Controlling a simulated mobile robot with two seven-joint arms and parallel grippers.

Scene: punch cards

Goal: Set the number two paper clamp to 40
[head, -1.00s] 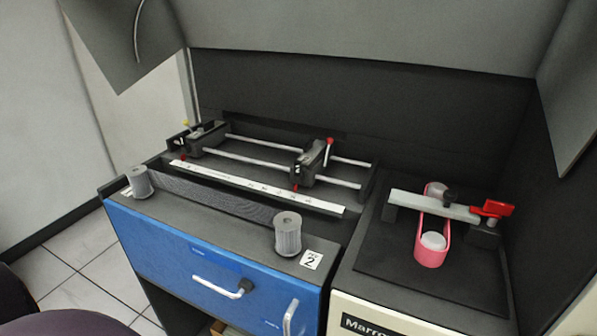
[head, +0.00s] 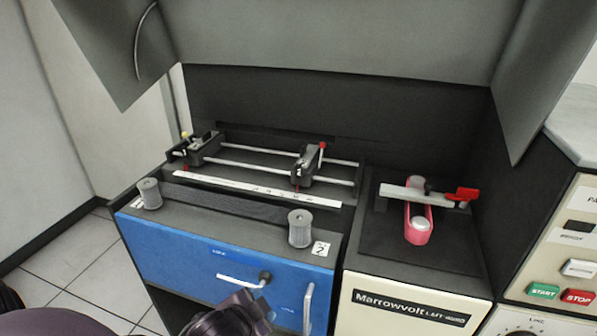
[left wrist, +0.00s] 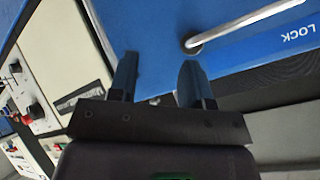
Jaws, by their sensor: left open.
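The number two clamp unit has a "2" tag (head: 320,249) on its top. Two dark carriages sit on its silver rails: a right one (head: 308,165) with a red knob, and a left one (head: 197,148) with a yellow-tipped part. A white scale strip (head: 255,190) runs in front, its numbers too small to read. A silver lock lever (head: 240,283) is on the blue front. My left gripper (left wrist: 160,68) is open and empty, facing the blue front near the lever; its wrist shows at the bottom of the head view. My right gripper is not in view.
Two ribbed grey knobs (head: 150,193) (head: 300,228) stand on the front corners of the top. A second silver handle (head: 308,308) is on the blue front. A pink-looped clamp device (head: 418,222) is on the right cabinet. A grey hood (head: 330,40) overhangs the back.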

